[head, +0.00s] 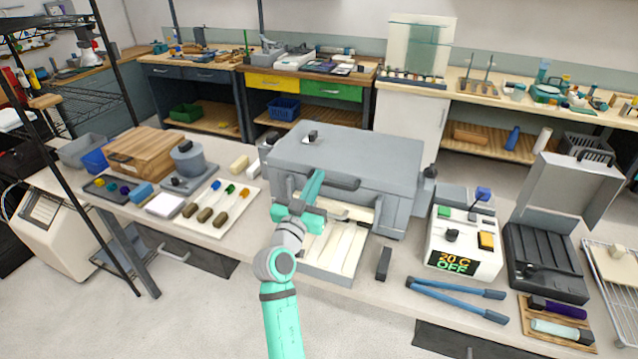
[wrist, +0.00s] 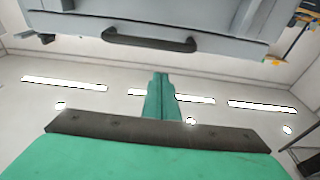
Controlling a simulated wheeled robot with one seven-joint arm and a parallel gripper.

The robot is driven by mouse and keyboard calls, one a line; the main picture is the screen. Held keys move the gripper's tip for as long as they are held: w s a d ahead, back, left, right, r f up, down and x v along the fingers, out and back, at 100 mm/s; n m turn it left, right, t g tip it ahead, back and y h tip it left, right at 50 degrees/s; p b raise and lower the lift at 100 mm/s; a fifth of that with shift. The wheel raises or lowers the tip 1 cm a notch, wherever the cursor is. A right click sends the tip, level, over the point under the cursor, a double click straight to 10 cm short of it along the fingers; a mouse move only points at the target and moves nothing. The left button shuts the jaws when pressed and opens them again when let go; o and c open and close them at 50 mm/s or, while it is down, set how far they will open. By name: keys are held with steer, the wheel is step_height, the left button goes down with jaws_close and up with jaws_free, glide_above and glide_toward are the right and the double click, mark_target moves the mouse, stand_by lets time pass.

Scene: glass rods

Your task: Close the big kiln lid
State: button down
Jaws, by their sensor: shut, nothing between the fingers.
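The big kiln (head: 390,212) is the large grey box in the middle of the bench. Its grey lid (head: 365,145) lies over the body, looking nearly level; I cannot tell whether it rests fully down. A dark bar handle (head: 338,182) is on the lid's front; the handle also shows in the wrist view (wrist: 150,41). A cream interior shows below the lid's front edge, partly hidden by my gripper. My teal gripper (head: 318,174) is in front of the kiln, close to the handle. In the wrist view my gripper (wrist: 160,76) is shut and empty, its tips apart from the handle in the picture.
A cream slab (head: 335,255) juts out at the kiln's front. A controller (head: 463,243) reading 20 C OFF stands to the right, by blue-handled tongs (head: 455,299). A smaller dark case (head: 545,262) has its lid raised. A tray of rods (head: 216,212) and a wooden box (head: 146,150) are left.

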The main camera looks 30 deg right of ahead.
steer(key=s+a+f, duration=0.4)
steer(key=a, duration=0.2)
steer(key=shift+s, duration=0.2)
steer(key=s+a+f+n+t+y, duration=0.2)
steer(key=s+a+f+n+y, duration=0.25)
steer(key=s+a+f, duration=0.45)
steer(key=s+a+f+n+t+y, duration=0.2)
steer(key=s+a+f+n+y, duration=0.3)
steer(key=a+f, duration=0.65)
steer(key=s+a+f+n+y, duration=0.1)
steer(key=s+a+f+y, duration=0.2)
steer(key=s, duration=0.5)
steer(key=s+a+f+n+y, duration=0.15)
steer(key=s+a, duration=0.25)
steer(key=s, duration=0.4)
steer(key=s+a+r+y, duration=0.1)
steer(key=s+r, duration=0.1)
steer(key=s, duration=0.4)
steer(key=s+a+r+m+y, duration=0.1)
steer(key=s+a+r, duration=0.1)
steer(key=s, duration=0.4)
steer(key=shift+a+r+g, duration=0.25)
steer(key=shift+r+g, duration=0.15)
steer(key=shift+r, duration=0.3)
steer(key=shift+w+d, duration=0.1)
steer(key=shift+w, duration=0.05)
